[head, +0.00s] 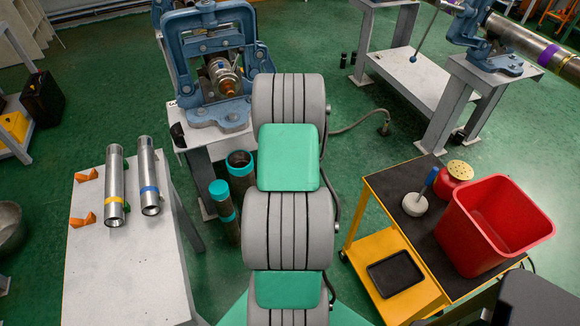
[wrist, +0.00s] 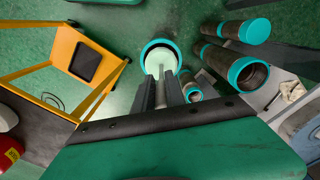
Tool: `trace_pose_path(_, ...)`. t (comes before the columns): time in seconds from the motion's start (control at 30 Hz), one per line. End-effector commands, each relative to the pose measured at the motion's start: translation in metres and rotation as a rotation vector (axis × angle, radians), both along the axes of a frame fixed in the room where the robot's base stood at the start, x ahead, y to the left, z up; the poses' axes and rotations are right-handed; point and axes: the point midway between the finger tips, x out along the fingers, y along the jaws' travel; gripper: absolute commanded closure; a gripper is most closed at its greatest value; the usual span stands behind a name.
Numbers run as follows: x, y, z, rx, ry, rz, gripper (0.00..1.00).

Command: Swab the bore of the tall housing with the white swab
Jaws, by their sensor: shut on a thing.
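My gripper (wrist: 168,84) points down in the wrist view, its two dark fingers close together on a thin pale rod. The rod leads to a pale, whitish round swab head (wrist: 161,64). A teal rim (wrist: 146,46) of an upright tube, seemingly the tall housing, surrounds the head in this view. I cannot tell whether the head is inside the bore or just above it. In the head view my own arm hides the gripper, the swab and this tube. Other teal-ended tubes stand close by: an open one (head: 240,165) and one with a teal top (head: 222,200).
A blue vise (head: 212,60) stands behind the tubes. A grey table (head: 130,265) at left holds two steel tubes (head: 115,185). At right, a yellow cart (head: 395,290) carries a red bin (head: 490,225), a red can (head: 453,183) and a blue-handled round tool (head: 416,204).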

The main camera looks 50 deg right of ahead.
Motion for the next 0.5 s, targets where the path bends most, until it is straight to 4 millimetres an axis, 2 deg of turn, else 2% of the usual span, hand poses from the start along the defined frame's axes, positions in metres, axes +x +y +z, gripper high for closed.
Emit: trace_pose_path(0.5,0.0003,-0.0004,-0.0061,-0.001,0.000,0.000,1.00)
